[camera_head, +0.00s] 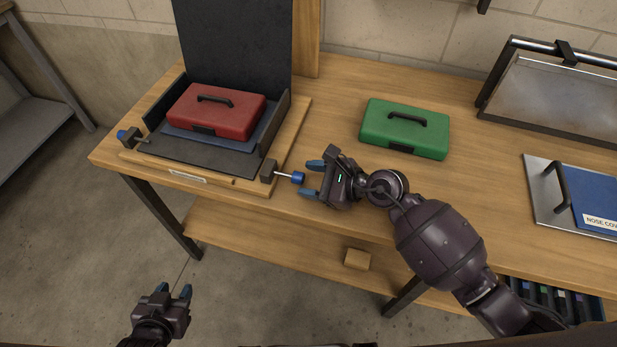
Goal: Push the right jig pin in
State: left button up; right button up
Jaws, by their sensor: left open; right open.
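The right jig pin (297,178) has a blue knob on a thin metal shaft. It sticks out to the right from a dark block (268,171) at the jig's front right corner, with a length of bare shaft showing. My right gripper (308,179) is open, its two blue-tipped fingers pointing left on either side of the knob's right end; I cannot tell if they touch it. The left jig pin (125,136) also has a blue knob, at the jig's left side. My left gripper (174,291) is open and empty, low at the left, away from the table.
A red case (215,111) sits in the jig on a wooden board (288,133). A green case (405,128) stands on the table right of the jig. A blue panel (597,205) and a raised metal-framed cover (555,95) are at the right. Table (330,105) is clear between.

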aim_at(295, 175)
jog(key=shift+w+a+f, duration=0.15)
jog(key=shift+w+a, duration=0.05)
jog(key=shift+a, duration=0.2)
grip_shut()
jog(key=a, duration=0.2)
jog(key=w+a, duration=0.1)
jog(key=a, duration=0.1)
jog(key=shift+w+a+p, duration=0.2)
jog(key=shift+a+p, duration=0.05)
jog(key=shift+p, duration=0.05)
grip_release()
jog(key=shift+a, duration=0.1)
jog(key=shift+d, duration=0.2)
jog(key=p+v, duration=0.1)
jog(key=v, duration=0.9)
jog(key=shift+s+d+r, duration=0.2)
jog(key=shift+r, duration=0.05)
